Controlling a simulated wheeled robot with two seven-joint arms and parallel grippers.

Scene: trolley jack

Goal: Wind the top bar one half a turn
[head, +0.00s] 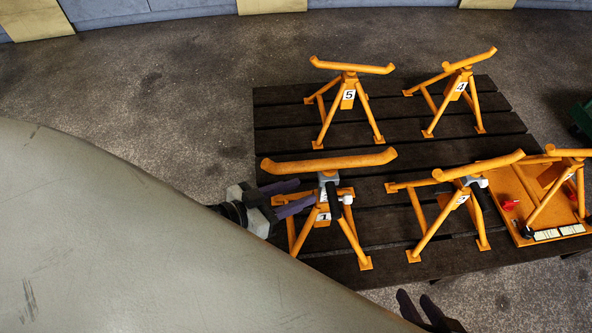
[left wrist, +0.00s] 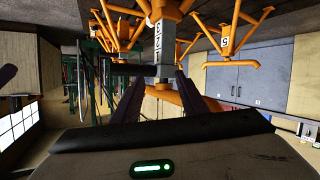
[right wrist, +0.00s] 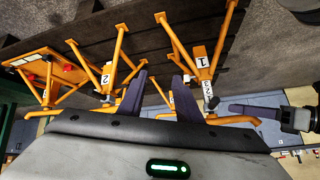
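Stand 1 (head: 325,214) is an orange trestle at the left of the dark slatted platform, with an orange top bar (head: 330,160) lying across it. Below the bar is a grey head (head: 328,178) with a black handle (head: 333,200) hanging from it. My left gripper (head: 310,193) is open beside this stand, fingers pointing at its post. The left wrist view shows the grey post (left wrist: 160,72) ahead between the two spread fingers; contact cannot be told. My right gripper (head: 416,300) is open and empty in front of the platform's near edge; stand 1 also shows in the right wrist view (right wrist: 201,64).
Stand 2 (head: 437,215) is right of stand 1. Stands 5 (head: 346,98) and 4 (head: 457,92) are behind. An orange tray (head: 508,195) and another stand (head: 552,190) are at far right. My grey arm covers the lower left.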

